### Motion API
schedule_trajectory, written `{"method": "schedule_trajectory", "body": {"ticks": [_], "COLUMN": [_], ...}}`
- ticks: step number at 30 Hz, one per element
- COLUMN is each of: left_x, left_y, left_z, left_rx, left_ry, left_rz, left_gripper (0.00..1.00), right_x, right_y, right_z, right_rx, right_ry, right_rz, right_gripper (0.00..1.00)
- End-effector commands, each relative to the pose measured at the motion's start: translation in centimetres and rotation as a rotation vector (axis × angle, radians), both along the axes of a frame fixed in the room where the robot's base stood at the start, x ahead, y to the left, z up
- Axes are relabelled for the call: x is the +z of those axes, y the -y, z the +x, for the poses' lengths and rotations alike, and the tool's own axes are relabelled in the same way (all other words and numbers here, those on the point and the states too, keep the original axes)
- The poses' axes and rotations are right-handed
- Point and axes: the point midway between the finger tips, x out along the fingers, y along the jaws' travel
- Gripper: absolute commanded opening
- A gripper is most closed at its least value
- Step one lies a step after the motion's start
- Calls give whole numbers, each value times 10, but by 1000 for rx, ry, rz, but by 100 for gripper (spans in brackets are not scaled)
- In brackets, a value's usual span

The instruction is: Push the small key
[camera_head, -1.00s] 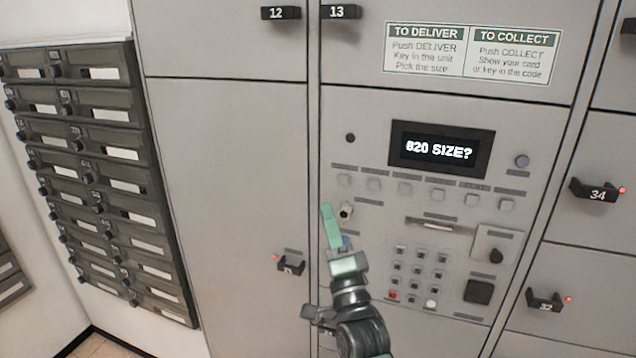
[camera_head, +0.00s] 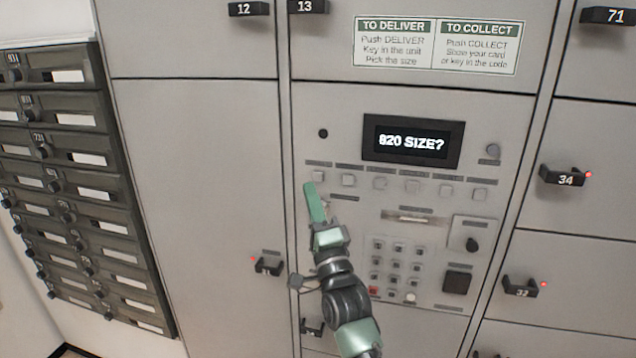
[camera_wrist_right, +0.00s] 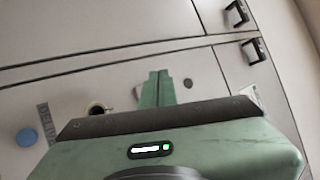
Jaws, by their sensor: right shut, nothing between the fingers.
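A row of several small square keys (camera_head: 380,183) runs under the display (camera_head: 412,141) on the grey locker panel. Each key has a label above it, too small to read, so I cannot tell which is the small key. The display reads "820 SIZE?". My right gripper (camera_head: 311,188) is shut and empty, its green fingers pointing up at the left end of the row, just below the leftmost key (camera_head: 318,176). I cannot tell whether they touch the panel. In the right wrist view the shut fingers (camera_wrist_right: 158,88) stand before the panel. My left gripper is not in view.
A keypad (camera_head: 396,265) with a red and a white key, a card slot (camera_head: 409,218) and a dark square reader (camera_head: 457,281) lie lower right. A locker handle (camera_head: 268,266) sticks out left of my arm. Dark mailboxes (camera_head: 70,180) stand at the left.

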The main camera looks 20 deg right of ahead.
Motion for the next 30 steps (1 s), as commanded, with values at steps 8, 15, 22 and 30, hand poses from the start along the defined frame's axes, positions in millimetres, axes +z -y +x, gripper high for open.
{"method": "schedule_trajectory", "body": {"ticks": [8, 15, 22, 30], "left_x": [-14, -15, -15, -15], "left_y": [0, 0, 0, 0], "left_z": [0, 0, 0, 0], "left_rx": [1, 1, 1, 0], "left_ry": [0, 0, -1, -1], "left_rz": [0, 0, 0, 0], "left_gripper": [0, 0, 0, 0], "right_x": [-1, 1, 1, 1], "right_y": [16, 20, 20, 20], "right_z": [24, 29, 28, 28], "right_rx": [0, 0, 0, 0], "right_ry": [1, 0, 0, 0], "right_rz": [-1, 1, 1, 1], "right_gripper": [0, 0, 0, 0]}}
